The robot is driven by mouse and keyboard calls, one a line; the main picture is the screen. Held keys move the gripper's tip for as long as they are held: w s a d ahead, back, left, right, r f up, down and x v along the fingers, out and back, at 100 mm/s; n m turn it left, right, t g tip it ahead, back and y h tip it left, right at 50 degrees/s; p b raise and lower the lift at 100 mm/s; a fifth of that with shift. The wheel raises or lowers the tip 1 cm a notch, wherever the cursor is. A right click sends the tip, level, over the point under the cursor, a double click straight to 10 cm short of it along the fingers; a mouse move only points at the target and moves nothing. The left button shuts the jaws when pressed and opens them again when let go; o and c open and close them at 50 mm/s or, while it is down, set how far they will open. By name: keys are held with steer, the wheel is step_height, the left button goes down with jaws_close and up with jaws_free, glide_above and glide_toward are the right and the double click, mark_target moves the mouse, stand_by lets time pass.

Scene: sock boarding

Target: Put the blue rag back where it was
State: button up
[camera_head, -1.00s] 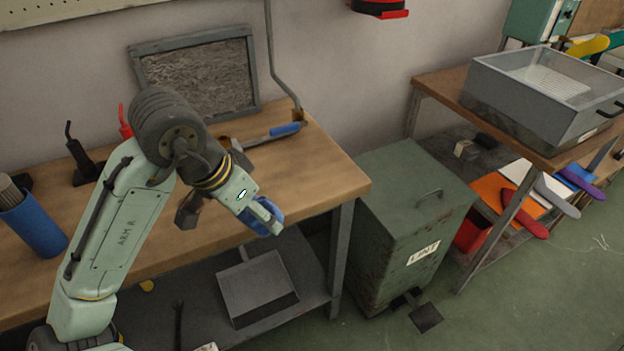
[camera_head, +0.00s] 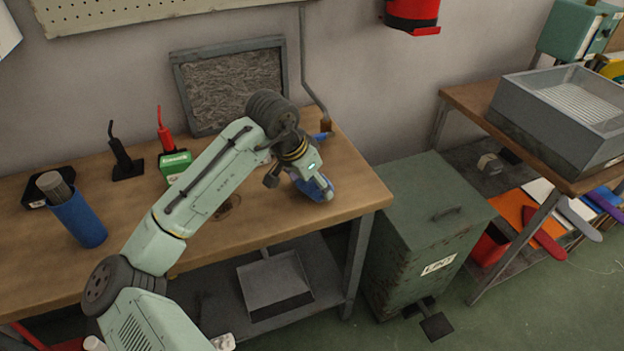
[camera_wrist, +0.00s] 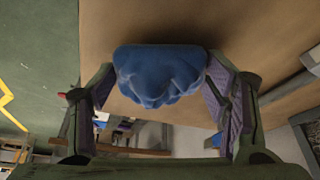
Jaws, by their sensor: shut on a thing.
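The blue rag (camera_wrist: 160,76) is a bunched cloth, seen large in the wrist view between the two purple-padded fingers of my gripper (camera_wrist: 165,100). My gripper is shut on it. In the head view my gripper (camera_head: 318,184) is above the right end of the wooden workbench (camera_head: 350,198), and the blue rag (camera_head: 303,183) shows partly behind it. Whether the rag touches the bench top is hard to tell.
A blue cup (camera_head: 80,222), a black stand (camera_head: 124,165), a red bottle (camera_head: 164,135) and a green box (camera_head: 174,164) stand on the bench. A framed panel (camera_head: 228,80) leans at the back. A green lint bin (camera_head: 425,225) stands right of the bench.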

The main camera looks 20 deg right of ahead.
steer(key=shift+f, duration=0.25)
steer(key=shift+f, duration=0.2)
steer(key=o, duration=1)
